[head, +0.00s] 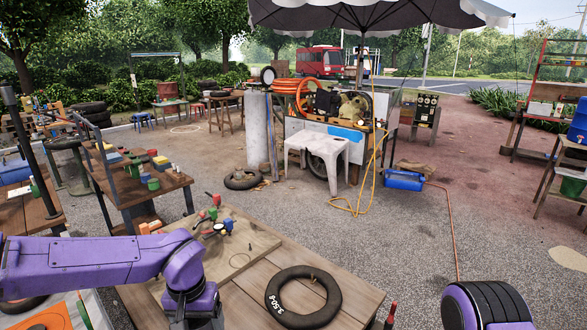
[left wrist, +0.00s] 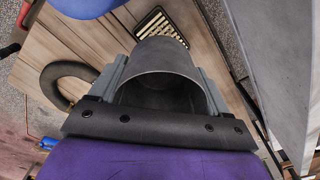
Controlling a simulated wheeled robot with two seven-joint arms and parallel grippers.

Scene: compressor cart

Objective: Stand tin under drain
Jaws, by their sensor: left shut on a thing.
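My left gripper (left wrist: 163,72) is shut on a grey round tin (left wrist: 168,56), its open mouth facing the wrist camera and its inside looking empty. The grey fingers press on its two sides. In the head view my left arm reaches in from the left over the front bench; its fingers and the tin are out of that picture. The compressor cart (head: 343,130) stands in the middle distance under an umbrella, behind a white stool. I cannot make out its drain. My right gripper is not in view.
The wooden bench (head: 345,272) bears a black tyre (head: 271,300) and several coloured fittings (head: 215,215). A white stool (head: 318,147) and a blue box (head: 404,180) stand by the cart. A yellow hose (head: 352,209) lies on the ground. Open gravel lies between bench and cart.

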